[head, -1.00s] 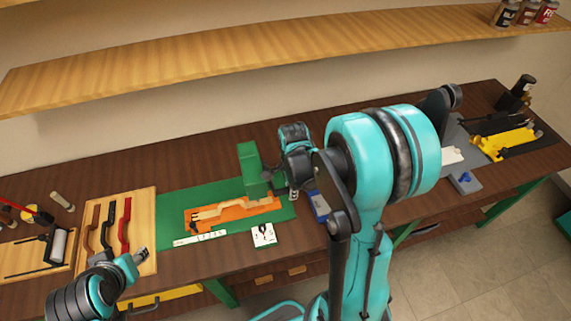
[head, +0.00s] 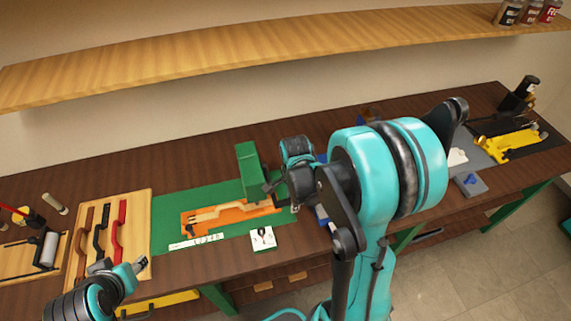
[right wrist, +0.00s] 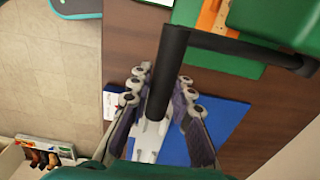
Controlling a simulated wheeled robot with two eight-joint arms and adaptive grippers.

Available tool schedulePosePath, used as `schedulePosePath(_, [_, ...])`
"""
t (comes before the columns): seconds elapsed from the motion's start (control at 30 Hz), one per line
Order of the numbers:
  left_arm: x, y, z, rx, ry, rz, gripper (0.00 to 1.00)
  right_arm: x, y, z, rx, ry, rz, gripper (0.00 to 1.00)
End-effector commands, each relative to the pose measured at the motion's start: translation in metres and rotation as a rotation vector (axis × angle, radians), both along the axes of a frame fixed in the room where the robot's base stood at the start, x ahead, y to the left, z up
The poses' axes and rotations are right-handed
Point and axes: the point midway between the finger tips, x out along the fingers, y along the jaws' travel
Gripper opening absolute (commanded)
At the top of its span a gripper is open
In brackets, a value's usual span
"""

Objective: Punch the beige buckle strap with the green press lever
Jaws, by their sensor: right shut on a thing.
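The green press (head: 248,165) stands on a green mat, beside an orange jig (head: 262,211). The beige strap (head: 215,212) lies in the jig, with its right end near the press. The press's black lever (right wrist: 170,70) shows in the right wrist view, its bar running between my fingers. My right gripper (right wrist: 160,88) is shut on the lever. In the head view, my right gripper (head: 275,188) is beside the press, partly hidden by its own wrist. My left gripper (head: 140,264) is over the front edge of the wooden strap board, away from the press; its jaw state is unclear.
The wooden board (head: 142,205) at left holds brown, black and red straps. A white ruler (head: 196,242) and a white card (head: 263,238) lie in front of the jig. A blue mat (right wrist: 225,118) lies beside the press. A shelf (head: 270,60) runs above the table.

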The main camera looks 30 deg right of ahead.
Motion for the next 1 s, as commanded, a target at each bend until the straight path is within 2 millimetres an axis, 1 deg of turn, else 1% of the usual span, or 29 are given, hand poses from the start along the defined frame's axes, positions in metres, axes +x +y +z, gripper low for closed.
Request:
schedulePosePath(0.03, [0.000,0.000,-0.003,0.000,0.000,0.000,0.41,-0.004,0.001,-0.003,0.002,0.009,0.000,0.03])
schedulePosePath(0.17, [0.000,0.000,-0.005,0.000,0.000,0.000,0.41,-0.005,0.001,-0.005,0.002,0.009,0.000,0.03])
schedulePosePath(0.4, [0.000,0.000,-0.021,0.000,0.000,0.000,0.41,-0.006,0.001,-0.022,0.002,0.009,0.000,0.03])
schedulePosePath(0.63, [0.000,0.000,-0.025,0.000,0.000,0.000,0.41,-0.007,0.002,-0.027,0.002,0.009,0.000,0.03])
schedulePosePath(0.9, [0.000,0.000,-0.043,0.000,0.000,0.000,0.41,-0.006,0.001,-0.045,0.002,0.009,0.000,0.03])
schedulePosePath(1.0, [0.000,0.000,-0.045,0.000,0.000,0.000,0.41,-0.006,0.001,-0.046,0.002,0.009,0.000,0.03])
